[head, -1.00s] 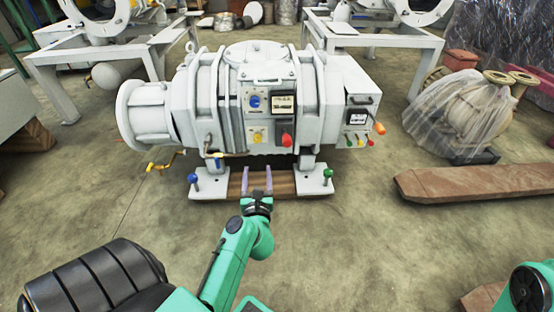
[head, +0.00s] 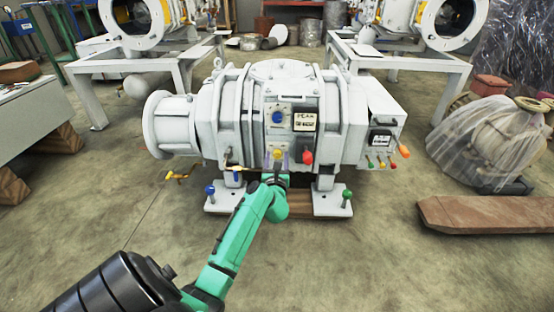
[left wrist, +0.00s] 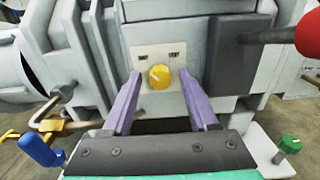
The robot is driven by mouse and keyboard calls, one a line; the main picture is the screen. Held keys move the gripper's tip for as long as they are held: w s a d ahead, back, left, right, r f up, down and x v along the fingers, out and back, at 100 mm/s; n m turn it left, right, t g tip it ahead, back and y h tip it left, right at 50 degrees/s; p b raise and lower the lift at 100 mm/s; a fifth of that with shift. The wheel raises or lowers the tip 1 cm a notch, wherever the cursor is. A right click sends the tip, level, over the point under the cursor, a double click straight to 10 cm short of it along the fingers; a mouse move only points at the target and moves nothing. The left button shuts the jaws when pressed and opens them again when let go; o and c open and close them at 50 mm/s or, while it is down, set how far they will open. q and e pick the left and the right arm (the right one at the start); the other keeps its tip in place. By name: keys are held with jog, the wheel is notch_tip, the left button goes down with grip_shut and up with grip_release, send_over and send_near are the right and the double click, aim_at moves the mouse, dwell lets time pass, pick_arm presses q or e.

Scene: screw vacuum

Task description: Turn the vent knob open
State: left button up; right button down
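The vent knob is a round yellow knob (left wrist: 159,76) on a pale plate with two small labels above it, on the front of the grey vacuum pump (head: 185,130). In the head view the yellow knob (head: 277,153) shows just beyond my left gripper (head: 277,165). In the left wrist view my left gripper (left wrist: 165,105) has its two purple fingers spread apart, pointing at the panel, with the knob between and beyond their tips. The fingers look empty; whether they touch the panel I cannot tell. My right gripper is not in view.
A blue knob (head: 278,117) sits above the yellow one, and a red knob (head: 307,157) is to its right. Blue (head: 210,190) and green (head: 347,195) ball handles stand on the pump's feet. A wooden beam (head: 490,214) lies at right. The floor in front is clear.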

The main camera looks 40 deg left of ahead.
pick_arm(q)
grip_shut()
